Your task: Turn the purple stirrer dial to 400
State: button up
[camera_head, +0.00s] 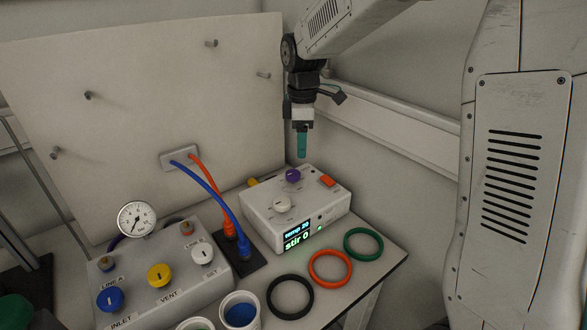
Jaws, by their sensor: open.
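The purple stirrer dial (293,175) sits on top of a white control box (267,222) at the middle of the bench. The box display (297,235) reads "temp 20" and "stir 0". A white dial (281,203) is on the same top face, nearer the front. My gripper (302,152) points down just above the purple dial and slightly to its right, apart from it. Its fingers look teal and line up in this view, so the gap between them is hard to see. Nothing shows in them.
An orange switch (327,181) is right of the dial. Black (290,297), orange (330,267) and green (363,244) rings lie in front. Blue (215,200) and orange (209,190) cables rise left of the box. A valve panel (185,297) with a gauge (137,219) stands left.

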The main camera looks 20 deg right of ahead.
jog(key=n, duration=0.2)
send_over(293, 173)
notch_tip(293, 173, down, 4)
jog(key=shift+r, duration=0.1)
notch_tip(293, 173, down, 8)
jog(key=shift+w+r, duration=0.1)
jog(key=c, duration=1)
